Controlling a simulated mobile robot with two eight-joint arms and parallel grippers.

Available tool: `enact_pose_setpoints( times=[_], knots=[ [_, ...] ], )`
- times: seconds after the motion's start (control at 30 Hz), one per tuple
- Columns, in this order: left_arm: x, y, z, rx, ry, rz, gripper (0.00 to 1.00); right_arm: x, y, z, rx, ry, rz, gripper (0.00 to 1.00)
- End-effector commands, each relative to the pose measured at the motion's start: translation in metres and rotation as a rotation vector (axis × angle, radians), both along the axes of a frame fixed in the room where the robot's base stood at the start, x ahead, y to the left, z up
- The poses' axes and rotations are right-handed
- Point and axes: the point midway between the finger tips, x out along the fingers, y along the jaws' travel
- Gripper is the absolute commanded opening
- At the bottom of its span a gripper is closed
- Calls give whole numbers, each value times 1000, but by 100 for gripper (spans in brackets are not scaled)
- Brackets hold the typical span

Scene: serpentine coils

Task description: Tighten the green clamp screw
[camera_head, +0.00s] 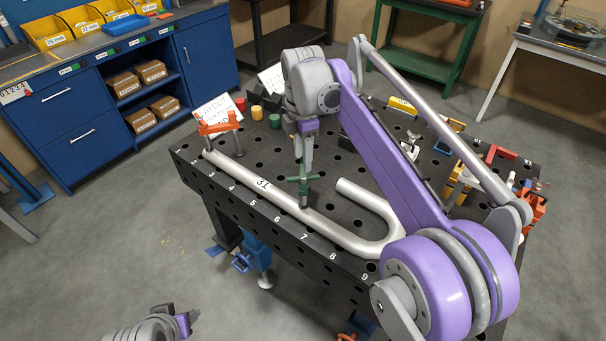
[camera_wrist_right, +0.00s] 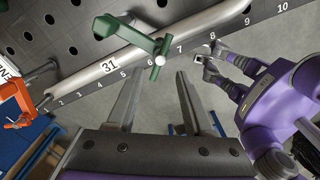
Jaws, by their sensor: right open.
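The green clamp (camera_head: 304,190) stands on the black perforated table at the silver bent pipe (camera_head: 270,192), near the ruler's 6 and 7. Its screw with a cross handle shows in the right wrist view (camera_wrist_right: 158,61); the clamp arm (camera_wrist_right: 125,31) reaches over the pipe there. My right gripper (camera_head: 305,165) is just above the clamp in the head view. In the right wrist view its two fingers (camera_wrist_right: 160,76) are apart with the screw handle near their tips, nothing gripped. My left gripper (camera_head: 188,320) is low at the bottom edge, away from the table; its jaws are unclear.
An orange clamp (camera_head: 218,123) stands at the pipe's left end. Red, yellow and green cylinders (camera_head: 257,113) and a sign lie behind it. Several tools and clamps crowd the table's right side (camera_head: 462,178). My purple right arm covers part of the table.

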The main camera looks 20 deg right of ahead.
Motion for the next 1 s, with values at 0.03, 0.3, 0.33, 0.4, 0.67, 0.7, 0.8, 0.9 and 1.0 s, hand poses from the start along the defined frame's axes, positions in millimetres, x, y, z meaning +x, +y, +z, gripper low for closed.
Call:
enact_pose_setpoints(
  times=[0.03,0.3,0.33,0.4,0.67,0.7,0.8,0.9,1.0],
  knots=[
    [-1,0,-3,0,3,0,52,-1,0,-13,0,1,-1,52],
    [-3,0,-7,0,6,0,52,0,0,-56,0,-1,-2,52],
    [-3,0,-7,0,6,0,52,0,0,-58,0,-1,-2,52],
    [-3,0,-8,0,7,0,52,0,0,-64,0,-1,-2,52],
    [-3,0,-8,0,7,0,52,0,0,-68,0,-2,-2,52],
    [-3,0,-8,0,7,0,52,0,0,-68,0,-2,-2,52],
    [-3,0,-8,0,7,0,52,0,0,-68,0,-2,-2,45],
    [-3,0,-8,0,7,0,52,0,0,-68,0,-1,-2,27],
    [-3,0,-8,0,7,0,52,0,0,-68,0,-1,-2,9]
  ],
)
